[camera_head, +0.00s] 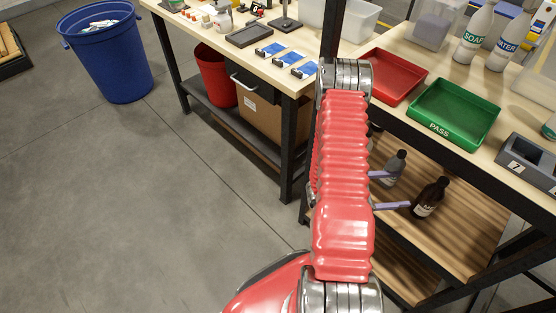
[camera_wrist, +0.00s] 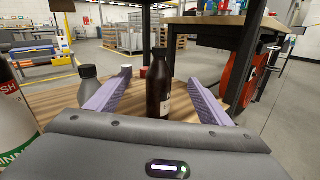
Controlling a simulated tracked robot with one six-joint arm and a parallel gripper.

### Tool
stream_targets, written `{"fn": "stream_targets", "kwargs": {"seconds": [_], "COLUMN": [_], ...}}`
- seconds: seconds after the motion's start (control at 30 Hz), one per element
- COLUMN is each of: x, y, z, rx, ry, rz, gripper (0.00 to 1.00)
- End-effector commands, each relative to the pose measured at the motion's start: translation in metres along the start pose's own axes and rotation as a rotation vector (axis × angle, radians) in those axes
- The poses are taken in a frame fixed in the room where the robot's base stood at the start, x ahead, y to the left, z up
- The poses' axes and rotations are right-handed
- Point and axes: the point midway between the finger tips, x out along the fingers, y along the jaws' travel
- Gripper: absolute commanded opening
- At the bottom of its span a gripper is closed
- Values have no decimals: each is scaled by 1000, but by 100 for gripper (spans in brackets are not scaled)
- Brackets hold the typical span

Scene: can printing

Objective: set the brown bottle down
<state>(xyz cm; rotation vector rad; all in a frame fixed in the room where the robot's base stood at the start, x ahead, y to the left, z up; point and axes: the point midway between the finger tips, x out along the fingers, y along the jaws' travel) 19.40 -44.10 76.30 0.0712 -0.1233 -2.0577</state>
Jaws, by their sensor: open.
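The brown bottle (camera_head: 430,200) stands on the wooden lower shelf (camera_head: 462,232) under the right-hand table, its base on the boards. In the wrist view the dark brown bottle (camera_wrist: 157,88) with a pale label stands upright between my two purple fingers. My gripper (camera_head: 402,189) is open, and in the wrist view (camera_wrist: 160,80) a gap shows between each finger and the bottle. In the head view the fingers reach in from the left, with my red arm hiding part of the gripper.
A grey bottle (camera_head: 396,166) stands beside the brown one, close to my left finger in the wrist view. Above are a green PASS tray (camera_head: 452,112) and a red tray (camera_head: 386,78). Dark table legs flank the shelf.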

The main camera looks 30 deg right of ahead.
Motion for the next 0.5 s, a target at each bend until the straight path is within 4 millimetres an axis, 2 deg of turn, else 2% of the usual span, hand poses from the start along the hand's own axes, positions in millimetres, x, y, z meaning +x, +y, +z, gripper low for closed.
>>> {"fn": "stream_targets", "kwargs": {"seconds": [0.03, 0.1, 0.5], "x": [-4, -10, -54], "y": [5, 9, 13], "z": [14, 30, 105], "rx": [31, 66, 273], "ry": [2, 10, 103], "rz": [-19, -51, -222], "gripper": [74, 74, 74]}}
